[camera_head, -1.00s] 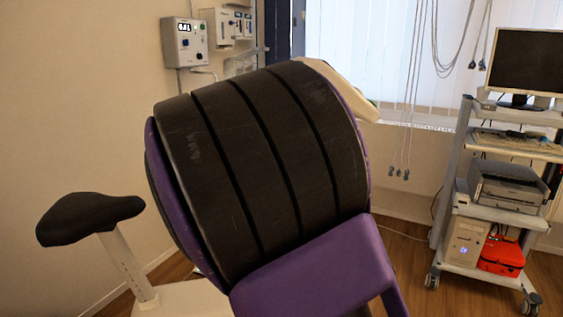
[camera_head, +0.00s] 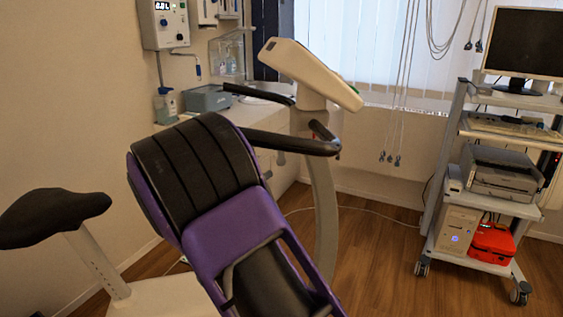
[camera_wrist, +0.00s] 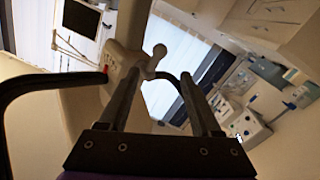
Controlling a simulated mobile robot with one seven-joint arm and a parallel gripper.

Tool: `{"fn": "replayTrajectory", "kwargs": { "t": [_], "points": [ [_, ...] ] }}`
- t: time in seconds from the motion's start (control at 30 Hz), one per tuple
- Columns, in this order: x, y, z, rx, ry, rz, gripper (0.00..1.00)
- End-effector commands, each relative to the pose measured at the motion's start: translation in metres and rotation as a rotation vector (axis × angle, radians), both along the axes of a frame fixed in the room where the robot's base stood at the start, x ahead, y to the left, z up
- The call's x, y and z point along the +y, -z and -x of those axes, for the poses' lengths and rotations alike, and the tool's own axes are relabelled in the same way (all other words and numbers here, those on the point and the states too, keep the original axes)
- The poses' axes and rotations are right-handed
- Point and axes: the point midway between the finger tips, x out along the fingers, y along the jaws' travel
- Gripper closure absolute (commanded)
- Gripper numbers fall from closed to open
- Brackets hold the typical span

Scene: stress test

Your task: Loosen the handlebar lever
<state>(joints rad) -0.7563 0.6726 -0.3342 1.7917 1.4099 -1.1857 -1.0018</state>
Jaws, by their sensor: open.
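The handlebar (camera_head: 285,142) is black and curved, mounted on the pale column (camera_head: 325,200) of an exercise bike below its tilted console (camera_head: 305,72). In the wrist view, a pale lever with a round knob (camera_wrist: 159,51) sticks out from the column, just beyond my fingertips and between them in the picture. Whether a finger touches the lever is unclear. The handlebar also shows in the wrist view (camera_wrist: 40,80), at the left. My gripper is not visible in the head view.
My purple and black arm covers part of the bike in the head view. The saddle (camera_head: 50,216) is at the left. A wheeled cart (camera_head: 450,190) with monitor and printer stands right. Cables hang before the window. Wooden floor is clear between bike and cart.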

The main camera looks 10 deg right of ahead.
Motion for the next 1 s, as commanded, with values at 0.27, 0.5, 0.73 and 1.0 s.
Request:
{"fn": "replayTrajectory", "kwargs": {
  "t": [0.27,0.5,0.73,1.0],
  "points": [
    [-0.043,0.001,-0.047,0.000,0.004,0.000,0.35],
    [-0.070,0.000,-0.080,-0.001,0.001,-0.002,0.35],
    [-0.081,0.000,-0.092,0.000,0.000,-0.001,0.35],
    [-0.082,0.000,-0.093,0.000,0.000,-0.001,0.35]
  ]
}}
